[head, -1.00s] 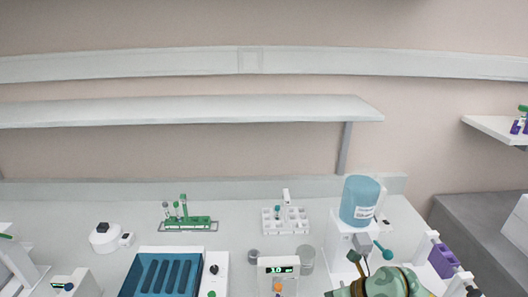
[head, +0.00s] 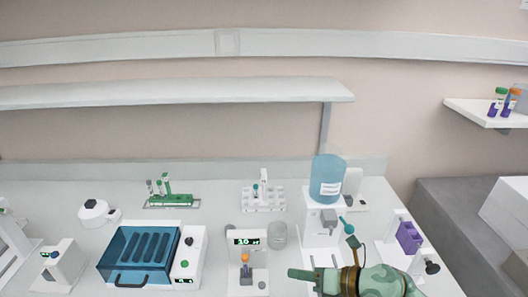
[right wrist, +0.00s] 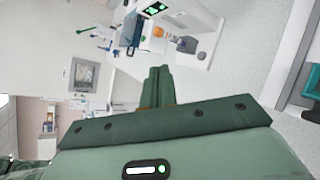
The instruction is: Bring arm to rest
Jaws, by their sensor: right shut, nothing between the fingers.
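My right gripper (head: 305,274) is green and comes in at the lower right of the head view, its fingers pointing left. It also shows in the right wrist view (right wrist: 158,84), with its fingers together and nothing between them. It is in front of the blue-bottle dispenser (head: 323,222) and to the right of the device with a green display (head: 246,262). I cannot tell its height above the bench. My left gripper is not in view.
The bench (head: 220,222) carries a blue-lided box (head: 140,252), a green tube rack (head: 172,201), a white tube rack (head: 263,200) and a purple-holder stand (head: 408,237). A wall shelf (head: 484,111) holds tubes at the right. Some bench surface between devices is free.

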